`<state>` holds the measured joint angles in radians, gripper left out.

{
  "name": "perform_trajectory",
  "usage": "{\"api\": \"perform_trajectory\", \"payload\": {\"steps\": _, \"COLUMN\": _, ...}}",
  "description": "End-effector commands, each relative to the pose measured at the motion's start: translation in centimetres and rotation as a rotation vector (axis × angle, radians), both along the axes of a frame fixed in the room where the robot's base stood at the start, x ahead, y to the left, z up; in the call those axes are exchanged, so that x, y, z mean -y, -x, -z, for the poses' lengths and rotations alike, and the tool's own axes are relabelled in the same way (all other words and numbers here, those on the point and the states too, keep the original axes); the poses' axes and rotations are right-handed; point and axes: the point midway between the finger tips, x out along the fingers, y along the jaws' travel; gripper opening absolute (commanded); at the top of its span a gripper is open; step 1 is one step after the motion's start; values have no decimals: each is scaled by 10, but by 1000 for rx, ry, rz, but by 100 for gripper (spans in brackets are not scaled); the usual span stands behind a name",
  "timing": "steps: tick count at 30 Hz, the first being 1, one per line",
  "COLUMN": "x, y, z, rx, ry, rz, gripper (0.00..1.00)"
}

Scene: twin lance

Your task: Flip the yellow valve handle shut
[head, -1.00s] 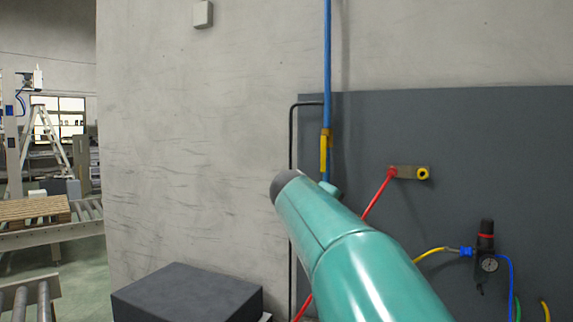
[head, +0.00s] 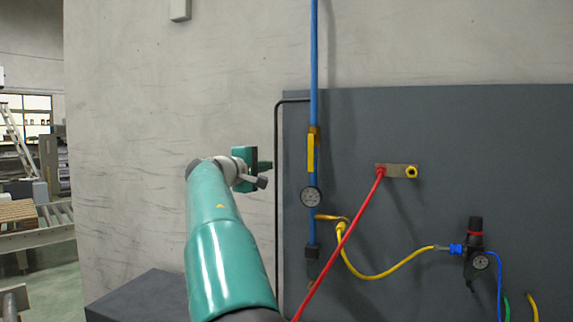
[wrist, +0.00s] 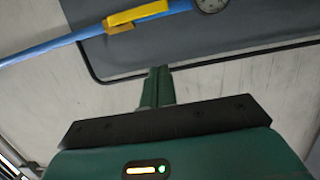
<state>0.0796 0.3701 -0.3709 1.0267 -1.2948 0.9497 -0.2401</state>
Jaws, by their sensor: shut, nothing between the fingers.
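The yellow valve handle (head: 311,153) sits on the blue vertical pipe (head: 314,60) in the head view. It lies along the pipe, pointing down from its brass-coloured valve body. In the wrist view the handle (wrist: 137,13) shows near the top, also along the blue pipe (wrist: 45,50). My gripper (head: 266,165) is left of the handle in the head view, apart from it, with its fingers pointing right. In the wrist view my gripper (wrist: 157,72) has its fingers together with nothing between them, and the handle is beyond the tips.
A pressure gauge (head: 311,197) is on the pipe below the handle. A red hose (head: 345,238), a yellow hose (head: 385,274) and a regulator (head: 476,250) are to the right on the dark panel (head: 440,125). A dark box (head: 140,295) stands low at left.

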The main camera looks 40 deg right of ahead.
Motion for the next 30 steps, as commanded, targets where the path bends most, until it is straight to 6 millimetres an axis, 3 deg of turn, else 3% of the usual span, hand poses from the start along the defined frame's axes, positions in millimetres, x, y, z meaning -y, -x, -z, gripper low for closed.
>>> {"api": "perform_trajectory", "payload": {"steps": 13, "x": 11, "y": 3, "z": 1, "rx": -2, "ry": 1, "rz": 6, "gripper": 0}}
{"api": "perform_trajectory", "payload": {"steps": 24, "x": 66, "y": -14, "z": 1, "rx": -1, "ry": 1, "rz": 4, "gripper": 0}}
{"api": "perform_trajectory", "payload": {"steps": 30, "x": 85, "y": -21, "z": 1, "rx": -1, "ry": 1, "rz": 1, "gripper": 0}}
